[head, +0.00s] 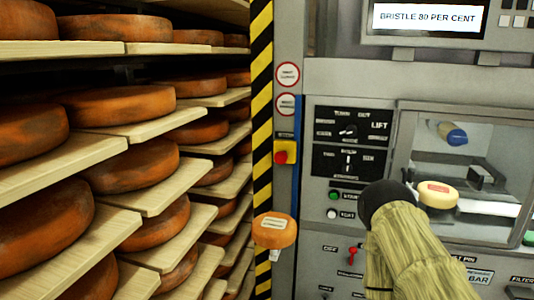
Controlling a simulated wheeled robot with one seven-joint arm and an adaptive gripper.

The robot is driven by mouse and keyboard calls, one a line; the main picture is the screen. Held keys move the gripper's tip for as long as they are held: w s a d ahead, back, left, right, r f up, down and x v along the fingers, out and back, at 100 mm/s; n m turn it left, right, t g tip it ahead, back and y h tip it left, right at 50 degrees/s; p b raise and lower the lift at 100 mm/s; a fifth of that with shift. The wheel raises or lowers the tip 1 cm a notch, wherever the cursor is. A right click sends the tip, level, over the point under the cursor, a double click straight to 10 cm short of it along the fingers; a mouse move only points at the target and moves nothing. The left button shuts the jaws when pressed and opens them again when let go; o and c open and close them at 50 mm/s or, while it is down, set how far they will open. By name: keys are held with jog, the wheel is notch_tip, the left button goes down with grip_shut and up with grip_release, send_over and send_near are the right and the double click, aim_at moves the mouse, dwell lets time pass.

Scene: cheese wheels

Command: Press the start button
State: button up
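A green round button (333,195) sits on the left of the machine's front panel, with a small label beside it that is too blurred to read surely. A white round button (332,213) is just below it. My arm, in a yellow-green sleeve with a dark rounded end, rises from the lower right and covers the panel to the right of these buttons. My gripper's fingers do not show, so whether they touch anything is hidden. A second green button (528,238) is partly cut off at the right edge.
A red knob on a yellow plate (281,152) is up left. A labelled cheese (274,231) stands by the striped post (262,90). Shelves of cheese wheels (120,104) fill the left. A windowed chamber (480,130) holds another cheese (438,195). The screen (430,18) reads BRISTLE 80 PER CENT.

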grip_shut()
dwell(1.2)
